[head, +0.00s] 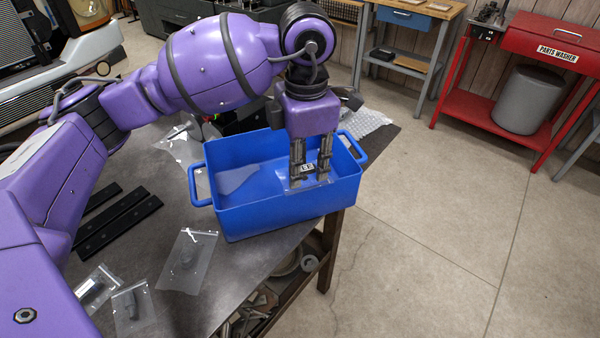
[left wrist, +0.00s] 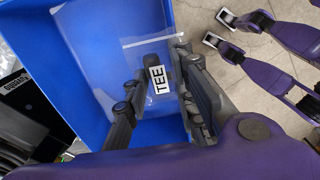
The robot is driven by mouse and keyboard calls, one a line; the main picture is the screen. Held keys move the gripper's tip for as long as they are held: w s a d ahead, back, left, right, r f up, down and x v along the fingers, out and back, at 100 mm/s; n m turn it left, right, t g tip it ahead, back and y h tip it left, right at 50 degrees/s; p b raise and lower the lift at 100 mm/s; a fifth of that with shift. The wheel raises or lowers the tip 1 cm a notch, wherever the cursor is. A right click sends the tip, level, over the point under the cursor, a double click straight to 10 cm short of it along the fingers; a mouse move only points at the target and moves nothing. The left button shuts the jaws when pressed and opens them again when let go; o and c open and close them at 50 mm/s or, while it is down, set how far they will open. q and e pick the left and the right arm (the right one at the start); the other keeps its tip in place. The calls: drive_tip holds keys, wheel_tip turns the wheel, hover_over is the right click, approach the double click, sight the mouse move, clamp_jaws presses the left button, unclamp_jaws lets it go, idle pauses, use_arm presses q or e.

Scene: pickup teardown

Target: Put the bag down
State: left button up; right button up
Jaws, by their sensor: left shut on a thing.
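My left gripper (head: 310,178) reaches down into a blue bin (head: 290,215) with side handles, which stands at the table's corner. The gripper is shut on a clear bag (head: 292,184) with a white label. In the left wrist view the bag (left wrist: 160,100) hangs between the fingers (left wrist: 160,95), and its label reads "TEE". The bag is inside the bin's walls; I cannot tell whether it touches the floor of the bin. A pale, clear patch (head: 236,179), perhaps another bag, lies in the bin's left part. My right gripper is not in view.
Other clear bags lie on the dark table (head: 165,265): one with a part (head: 187,260) in front of the bin, and two (head: 133,305) (head: 97,287) at front left. Black bars (head: 118,220) lie left of the bin. Bubble wrap (head: 365,121) is behind it. Open floor is at right.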

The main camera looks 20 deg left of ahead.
use_arm(q)
drive_tip(key=w+f, duration=0.2)
drive_tip(key=w+a+f, duration=0.1)
drive_tip(key=w+f, duration=0.1)
drive_tip(key=w, duration=0.1)
drive_tip(key=w+a+f, duration=0.1)
drive_tip(key=w+f, duration=0.1)
drive_tip(key=shift+w+a+f, duration=0.15)
drive_tip(key=shift+w+f, duration=0.05)
drive_tip(key=shift+f, duration=0.2)
drive_tip(key=shift+w+a+f, duration=0.1)
drive_tip(key=shift+w+f, duration=0.05)
drive_tip(key=shift+f, duration=0.75)
drive_tip(key=shift+w+f, duration=0.1)
drive_tip(key=shift+f, duration=0.8)
drive_tip(key=shift+f, duration=0.25)
drive_tip(key=o, duration=0.9)
drive_tip(key=shift+r, duration=0.15)
wheel_tip(320, 180, up, 12)
drive_tip(key=shift+r, duration=0.1)
